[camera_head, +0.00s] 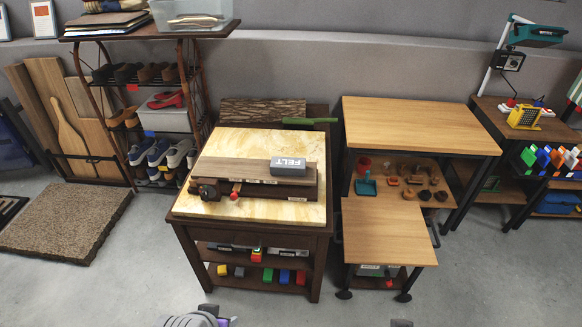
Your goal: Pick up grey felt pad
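The grey felt pad (288,166) is a small dark grey block with "FELT" in white letters on its front side. It lies on the right part of a flat wooden board (222,170) set on the marble-topped workbench (190,206). My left gripper (210,315) shows only in part at the bottom edge, well in front of the workbench and far from the pad. A tiny dark tip of my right gripper (401,323) shows at the bottom edge, right of centre. Whether either gripper is open or shut does not show. Nothing touches the pad from above.
A wooden table (420,120) with a lower pull-out top (388,235) stands right of the workbench. A shoe rack (125,100) stands behind left, near a brown mat (60,222). A green-handled tool (310,121) lies behind the pad. Floor in front is clear.

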